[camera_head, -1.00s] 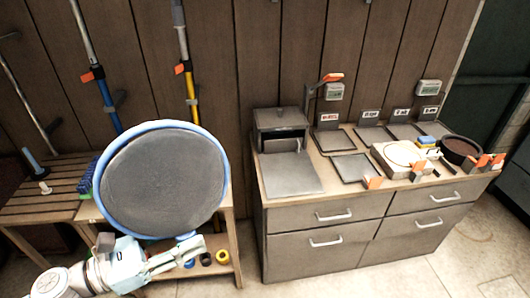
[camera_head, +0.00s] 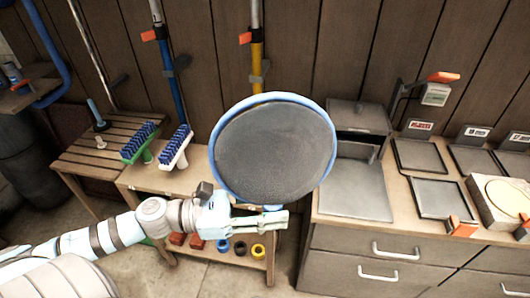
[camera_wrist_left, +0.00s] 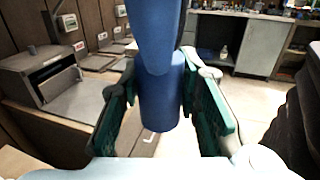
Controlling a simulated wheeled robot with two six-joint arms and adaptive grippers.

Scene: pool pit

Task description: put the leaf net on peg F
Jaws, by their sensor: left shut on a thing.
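The leaf net (camera_head: 275,150) has a blue round rim and grey mesh. It stands upright in the air in the head view, mesh facing me, in front of the low bench and the cabinet's left end. My left gripper (camera_head: 272,218) is below the rim, shut on its blue handle (camera_wrist_left: 160,95), which runs between the fingers in the left wrist view. Grey wall pegs show beside the poles, one by the blue pole (camera_head: 182,66) and one by the yellow pole (camera_head: 260,72). I see no readable peg letters, so I cannot tell which is F. My right gripper is out of view.
Two blue-bristled brushes (camera_head: 176,147) stand on the low bench (camera_head: 135,180). Small rings (camera_head: 240,249) lie on its lower shelf. The drawer cabinet (camera_head: 400,240) carries a grey box (camera_head: 357,125) and several trays. A dark bin (camera_head: 30,150) is at far left.

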